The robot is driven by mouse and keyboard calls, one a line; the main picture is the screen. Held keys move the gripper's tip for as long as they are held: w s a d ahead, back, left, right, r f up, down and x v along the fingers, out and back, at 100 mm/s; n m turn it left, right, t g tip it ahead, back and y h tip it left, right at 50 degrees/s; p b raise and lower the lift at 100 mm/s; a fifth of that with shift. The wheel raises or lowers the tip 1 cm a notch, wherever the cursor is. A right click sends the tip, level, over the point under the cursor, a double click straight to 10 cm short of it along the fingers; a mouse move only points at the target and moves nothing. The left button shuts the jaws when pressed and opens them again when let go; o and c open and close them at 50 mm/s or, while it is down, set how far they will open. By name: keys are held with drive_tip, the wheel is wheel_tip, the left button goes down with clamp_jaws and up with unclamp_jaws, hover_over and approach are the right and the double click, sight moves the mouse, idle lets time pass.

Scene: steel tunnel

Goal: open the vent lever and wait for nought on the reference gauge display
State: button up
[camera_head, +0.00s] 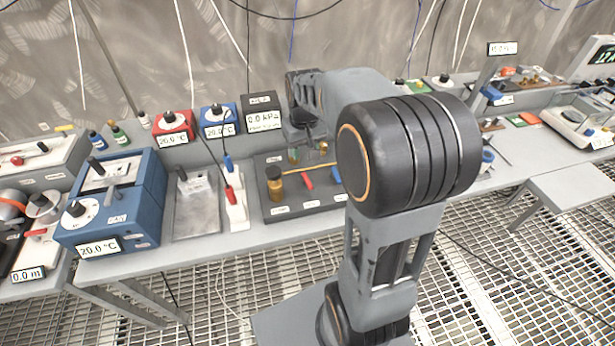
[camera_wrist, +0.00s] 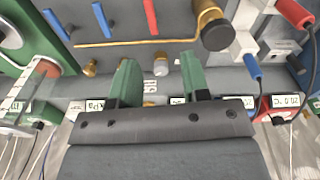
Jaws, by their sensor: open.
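The reference gauge display (camera_head: 264,118) is a dark box at the back of the bench and appears to read 0.0 kPa. In front of it a dark grey panel (camera_head: 270,212) carries a brass fitting with a dark knob (camera_head: 275,183), a red bar (camera_head: 307,181) and a blue bar. The wrist view shows the red bar (camera_wrist: 150,16) and two blue bars (camera_wrist: 101,20). I cannot tell which part is the vent lever. My gripper (camera_head: 308,152) is open over the panel's back part. Its green fingers (camera_wrist: 158,62) stand either side of a small white-and-brass fitting (camera_wrist: 161,65), contact unclear.
Left of the panel are a white strip with red and blue plugs (camera_head: 236,208), a metal tray (camera_head: 196,222) and a blue 20.0 °C unit (camera_head: 112,205). Red (camera_head: 172,127) and blue (camera_head: 219,121) boxes stand behind. My arm hides the panel's right side.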

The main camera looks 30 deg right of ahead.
sight(308, 181)
drive_tip(key=shift+g, duration=0.4)
drive_tip(key=w+f, duration=0.1)
drive_tip(key=f, duration=0.4)
drive_tip(key=w+d+f, duration=0.1)
drive_tip(key=f, duration=0.4)
drive_tip(key=d+f+p, duration=0.1)
drive_tip(key=f, duration=0.5)
drive_tip(key=shift+w+d, duration=0.2)
drive_tip(key=shift+w, duration=0.2)
drive_tip(key=shift+c, duration=0.3)
